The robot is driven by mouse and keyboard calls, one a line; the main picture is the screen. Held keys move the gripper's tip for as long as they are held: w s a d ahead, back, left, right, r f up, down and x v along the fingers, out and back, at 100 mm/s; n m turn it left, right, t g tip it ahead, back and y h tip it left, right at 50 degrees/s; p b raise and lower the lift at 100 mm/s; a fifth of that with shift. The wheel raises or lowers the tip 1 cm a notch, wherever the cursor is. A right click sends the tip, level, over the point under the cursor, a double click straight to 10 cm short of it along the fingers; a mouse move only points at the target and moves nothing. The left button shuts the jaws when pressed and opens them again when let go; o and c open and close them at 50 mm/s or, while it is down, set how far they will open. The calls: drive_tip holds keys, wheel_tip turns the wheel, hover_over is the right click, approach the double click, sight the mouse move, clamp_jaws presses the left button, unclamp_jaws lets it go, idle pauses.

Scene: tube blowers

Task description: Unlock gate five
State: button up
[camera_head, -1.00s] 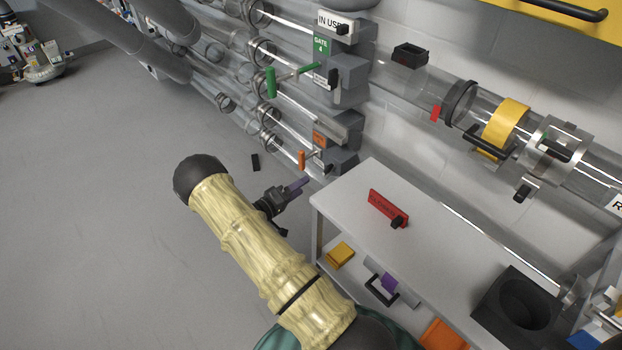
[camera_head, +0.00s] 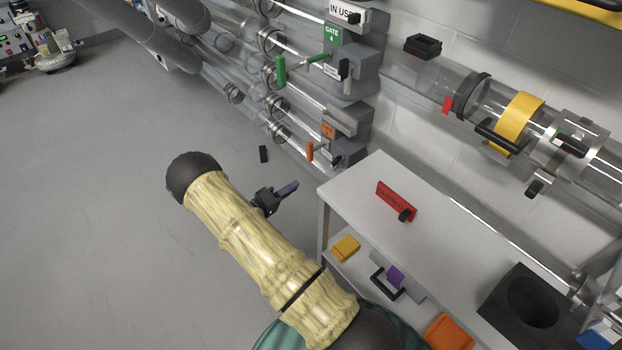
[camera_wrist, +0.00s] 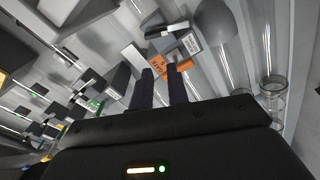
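The orange-labelled gate block (camera_head: 345,122) is on the wall tubes, below the green gate 4 block (camera_head: 350,62). Its number is too small to read in the head view. An orange handle (camera_head: 310,151) hangs at its left. The orange label (camera_wrist: 160,67) and orange handle (camera_wrist: 184,64) also show in the wrist view, beyond my fingertips. My gripper (camera_head: 288,190) is left of and below the orange handle in the head view, apart from it. In the wrist view my gripper (camera_wrist: 160,76) has two dark fingers with an empty gap between them.
A grey table (camera_head: 370,180) stands at the right, with a red sign (camera_head: 396,199) and a black block with a round hole (camera_head: 525,308). Gate 4 has a green handle (camera_head: 280,72). Clear tubes run along the wall. The floor at left is mostly clear.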

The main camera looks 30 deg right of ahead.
sight(335, 164)
drive_tip(key=d+f+n+t+b, duration=0.1)
drive_tip(key=d+b, duration=0.1)
drive_tip(key=b, duration=0.1)
drive_tip(key=w+d+f+n+t+b, duration=0.1)
drive_tip(key=f+t+b, duration=0.1)
drive_tip(key=b, duration=0.1)
drive_tip(key=w+d+f+n+t+b, duration=0.1)
drive_tip(key=d+f+t+b, duration=0.1)
drive_tip(key=b, duration=0.2)
drive_tip(key=shift+w+d+f, duration=0.1)
drive_tip(key=shift+d+f, duration=0.1)
drive_tip(key=shift+d, duration=0.1)
clamp_jaws()
drive_tip(key=shift+d+r+y, duration=0.1)
drive_tip(key=shift+r+y, duration=0.05)
drive_tip(key=shift+y, duration=0.15)
drive_tip(key=b+x, duration=0.5)
drive_tip(key=x, duration=0.6)
drive_tip(key=shift+w+d, duration=0.2)
drive_tip(key=shift+d, duration=0.1)
drive_tip(key=shift+s+d+b, duration=0.3)
drive_tip(key=shift+s+b, duration=0.2)
drive_tip(key=shift+s, duration=0.35)
drive_tip(key=shift+s+n+p, duration=0.1)
drive_tip(key=shift+n+p, duration=0.3)
drive_tip(key=shift+p, duration=0.3)
